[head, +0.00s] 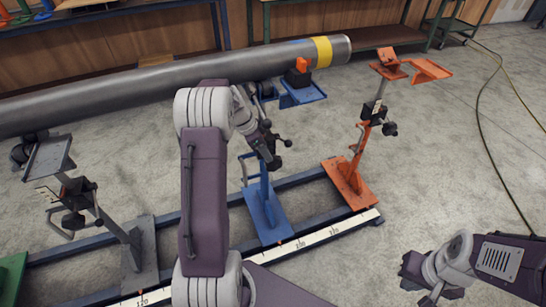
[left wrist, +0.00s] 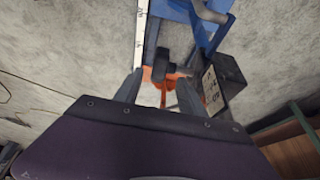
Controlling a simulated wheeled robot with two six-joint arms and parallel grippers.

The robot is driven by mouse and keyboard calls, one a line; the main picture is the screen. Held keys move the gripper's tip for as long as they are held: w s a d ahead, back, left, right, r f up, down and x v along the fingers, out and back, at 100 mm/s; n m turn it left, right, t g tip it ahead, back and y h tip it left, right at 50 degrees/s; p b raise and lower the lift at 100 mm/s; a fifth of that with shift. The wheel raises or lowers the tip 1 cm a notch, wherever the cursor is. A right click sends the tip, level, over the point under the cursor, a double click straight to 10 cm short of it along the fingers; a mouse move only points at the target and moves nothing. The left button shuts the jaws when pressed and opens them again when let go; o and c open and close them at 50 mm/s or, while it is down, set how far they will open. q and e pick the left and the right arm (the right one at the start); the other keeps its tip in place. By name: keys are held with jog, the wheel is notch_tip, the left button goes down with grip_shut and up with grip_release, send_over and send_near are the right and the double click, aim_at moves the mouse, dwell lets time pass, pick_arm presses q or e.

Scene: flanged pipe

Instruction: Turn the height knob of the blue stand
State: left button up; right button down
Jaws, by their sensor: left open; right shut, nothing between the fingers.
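The blue stand (head: 264,212) stands on the rail in the middle of the head view, its top bracket (head: 303,96) beside the pipe's end. My left gripper (head: 268,152) is open at the stand's post and hides part of it. In the left wrist view, the black height knob (left wrist: 167,64) shows between the two spread fingers of my left gripper (left wrist: 160,88). I cannot tell whether the fingers touch it. My right gripper (head: 420,285) is shut and empty at the lower right, away from the stands.
A grey pipe (head: 130,88) with a yellow band runs across the back. An orange stand (head: 350,180) is right of the blue one, a grey stand (head: 135,255) left. The rail (head: 325,229) carries a white scale. The floor at right is clear except for a hose (head: 483,130).

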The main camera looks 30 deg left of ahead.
aim_at(266, 162)
pick_arm(q)
jog(key=b+x, duration=0.2)
jog(key=x, duration=0.6)
jog(key=shift+w+d+f, duration=0.1)
jog(key=shift+d+f, duration=0.1)
jog(key=shift+f, duration=0.15)
grip_shut()
jog(key=f+t+h+b, duration=0.1)
jog(key=b, duration=0.7)
jog(key=shift+a+f+t+b, duration=0.15)
jog(key=shift+f+t+b, duration=0.1)
jog(key=shift+t+b, duration=0.05)
jog(key=t+h+b, duration=0.1)
jog(key=b, duration=0.5)
jog(key=t+h+b, duration=0.2)
jog(key=b, duration=0.5)
jog(key=shift+r, duration=0.35)
jog(key=shift+r+t+h+b, duration=0.3)
jog(key=shift+r+t+b, duration=0.1)
jog(key=shift+b, duration=0.35)
